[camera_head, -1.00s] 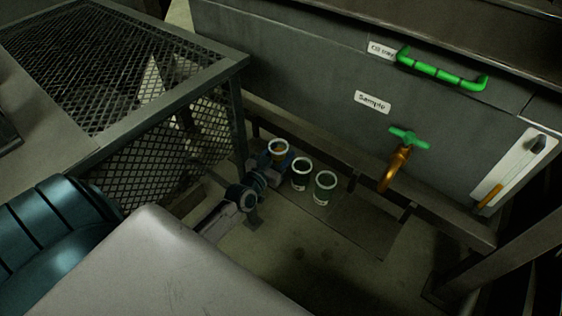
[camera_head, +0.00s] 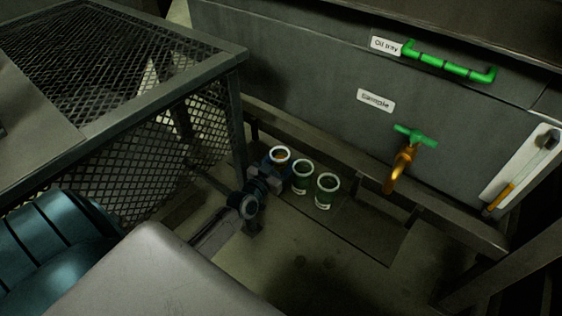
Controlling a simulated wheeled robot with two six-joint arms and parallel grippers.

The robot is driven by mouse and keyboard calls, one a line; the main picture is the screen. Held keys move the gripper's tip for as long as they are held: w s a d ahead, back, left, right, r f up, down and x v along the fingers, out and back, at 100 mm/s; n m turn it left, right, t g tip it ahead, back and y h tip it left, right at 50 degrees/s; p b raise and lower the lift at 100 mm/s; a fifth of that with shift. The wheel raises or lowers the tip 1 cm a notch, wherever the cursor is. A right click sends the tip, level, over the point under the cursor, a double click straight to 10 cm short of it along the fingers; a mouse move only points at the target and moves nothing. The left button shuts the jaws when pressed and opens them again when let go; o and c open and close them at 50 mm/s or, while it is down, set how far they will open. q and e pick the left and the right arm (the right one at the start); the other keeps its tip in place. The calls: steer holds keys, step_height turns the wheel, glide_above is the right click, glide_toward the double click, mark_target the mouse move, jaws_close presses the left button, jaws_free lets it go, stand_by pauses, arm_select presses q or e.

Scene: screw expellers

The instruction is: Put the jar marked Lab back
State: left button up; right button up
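Three small jars with pale rims stand close together in a row on a low shelf under the machine. The left jar (camera_head: 280,157) has orange-brown contents. The middle jar (camera_head: 302,176) and the right jar (camera_head: 326,190) look dark green inside. Their labels are too small to read, so I cannot tell which is marked Lab. My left gripper (camera_head: 279,172) is at the left jar, with its fingers around or beside it. The fingertips are too small and dark to show whether they grip. My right gripper is not in view.
A brass tap with a green handle (camera_head: 402,160) sticks out below a "Sample" label (camera_head: 376,100). A green handle (camera_head: 448,63) is beside an "Oil tray" label. A mesh guard (camera_head: 150,160) stands close on the left. The floor (camera_head: 300,270) in front is clear.

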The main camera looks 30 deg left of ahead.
arm_select(q)
steer(key=shift+o, duration=0.9)
